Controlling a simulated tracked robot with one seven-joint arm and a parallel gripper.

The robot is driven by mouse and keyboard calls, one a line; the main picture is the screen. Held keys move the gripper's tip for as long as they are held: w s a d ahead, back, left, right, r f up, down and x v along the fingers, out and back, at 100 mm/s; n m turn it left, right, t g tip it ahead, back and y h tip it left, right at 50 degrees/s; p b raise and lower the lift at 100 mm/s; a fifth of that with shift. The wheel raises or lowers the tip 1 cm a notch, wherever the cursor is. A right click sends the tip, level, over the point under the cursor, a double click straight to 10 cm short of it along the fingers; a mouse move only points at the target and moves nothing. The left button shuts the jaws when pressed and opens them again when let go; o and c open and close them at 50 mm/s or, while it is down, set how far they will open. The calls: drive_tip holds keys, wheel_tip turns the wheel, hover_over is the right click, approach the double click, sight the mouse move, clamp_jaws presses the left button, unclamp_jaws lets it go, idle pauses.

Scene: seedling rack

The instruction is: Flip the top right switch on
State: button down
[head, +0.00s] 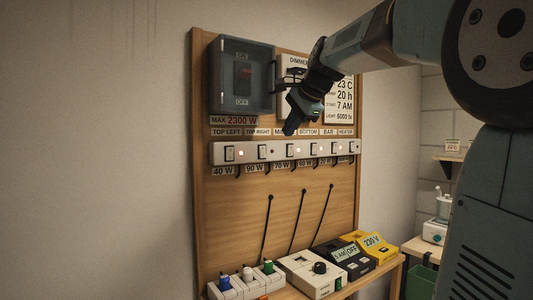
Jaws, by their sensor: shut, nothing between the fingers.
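The white switch strip (220,154) runs across the wooden board, with a row of rocker switches under name labels. The top right switch (262,152) is second from the left, below its TOP RIGHT label (258,132). The small lamp beside it (272,152) looks dark, while the lamp by the top left switch (241,153) glows. I cannot tell the rocker's tilt. My gripper (289,130) is shut and empty, pointing down. In the picture its tip is just above the strip, right of the top right switch and partly over the labels; it looks apart from that switch.
A dimmer panel (290,65) is partly hidden behind my arm. Coloured plugs (247,274), a white dial box (312,277) and black and yellow boxes (372,246) stand on the shelf below.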

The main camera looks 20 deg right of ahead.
sight(263, 152)
idle(0.3)
drive_tip(key=w+r+x, duration=0.2)
drive_tip(key=x, duration=1.1)
drive_tip(key=shift+a, duration=0.3)
drive_tip(key=shift+f, duration=0.1)
drive_tip(key=shift+w+f, duration=0.1)
drive_tip(key=shift+w, duration=0.05)
drive_tip(key=shift+r, duration=0.2)
